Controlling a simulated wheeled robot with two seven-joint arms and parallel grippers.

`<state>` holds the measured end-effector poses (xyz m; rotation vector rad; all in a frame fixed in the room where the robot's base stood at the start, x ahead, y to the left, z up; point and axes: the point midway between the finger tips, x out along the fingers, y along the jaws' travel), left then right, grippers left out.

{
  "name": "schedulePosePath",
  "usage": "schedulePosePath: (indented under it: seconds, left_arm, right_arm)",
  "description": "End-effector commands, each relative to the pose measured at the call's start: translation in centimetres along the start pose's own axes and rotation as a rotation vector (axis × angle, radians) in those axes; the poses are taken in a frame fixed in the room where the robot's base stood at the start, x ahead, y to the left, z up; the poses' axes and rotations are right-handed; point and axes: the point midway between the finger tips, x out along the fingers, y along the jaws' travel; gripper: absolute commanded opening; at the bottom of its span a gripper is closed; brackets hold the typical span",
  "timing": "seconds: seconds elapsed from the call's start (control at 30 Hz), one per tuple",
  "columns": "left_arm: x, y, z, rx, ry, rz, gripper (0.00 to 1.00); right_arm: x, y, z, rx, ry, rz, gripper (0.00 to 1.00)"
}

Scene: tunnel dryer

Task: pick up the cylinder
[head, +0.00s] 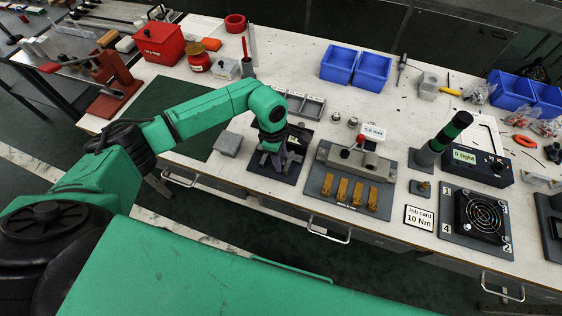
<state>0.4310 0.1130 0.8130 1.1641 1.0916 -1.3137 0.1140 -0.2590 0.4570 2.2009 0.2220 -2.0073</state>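My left gripper (268,160) points down over a dark plate (290,171) near the front edge of the bench. Its fingers are small and partly hidden by my wrist, so I cannot tell whether they are open or hold something. A purplish shape (284,154) shows beside the fingers; I cannot make out what it is. Two small metal cylinders, one (336,117) and another (352,122), stand on the bench to the right of the gripper, apart from it. Which cylinder the task means is unclear. My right gripper is not in view.
Right of the gripper is a fixture plate (318,180) with several brass pieces. A grey block (228,143) lies to its left, and a divided grey tray (305,105) is behind it. Farther right stand a green-black tool (452,131) and a fan (481,217). Blue bins (372,71) are at the back.

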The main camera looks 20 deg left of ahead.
Motion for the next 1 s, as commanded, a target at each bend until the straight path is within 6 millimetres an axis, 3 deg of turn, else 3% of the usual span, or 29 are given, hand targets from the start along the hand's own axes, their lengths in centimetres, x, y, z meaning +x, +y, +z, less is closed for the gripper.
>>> schedulePosePath:
  seconds: [0.03, 0.1, 0.43, 0.57, 0.77, 1.0]
  left_arm:
    - [0.0, 0.0, 0.0, 0.0, 0.0, 0.0, 0.18]
    - [0.0, 0.0, 0.0, 0.0, 0.0, 0.0, 0.0]
    - [-0.2, 0.1, 0.0, 0.0, -0.001, 0.001, 0.0]
    - [-1.3, 0.1, 0.2, 0.001, -0.002, 0.003, 0.0]
    - [-5.9, 0.2, 0.7, 0.003, 0.0, 0.008, 0.0]
    - [-14.8, 0.1, 1.8, 0.003, -0.001, 0.008, 0.0]
  right_arm:
    - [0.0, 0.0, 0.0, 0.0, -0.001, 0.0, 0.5]
    - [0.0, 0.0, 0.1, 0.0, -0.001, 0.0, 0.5]
    - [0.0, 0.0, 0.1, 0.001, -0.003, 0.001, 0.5]
    - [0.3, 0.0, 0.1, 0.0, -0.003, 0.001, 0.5]
    - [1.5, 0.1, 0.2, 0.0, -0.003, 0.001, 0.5]
    - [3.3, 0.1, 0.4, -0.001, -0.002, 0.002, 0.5]
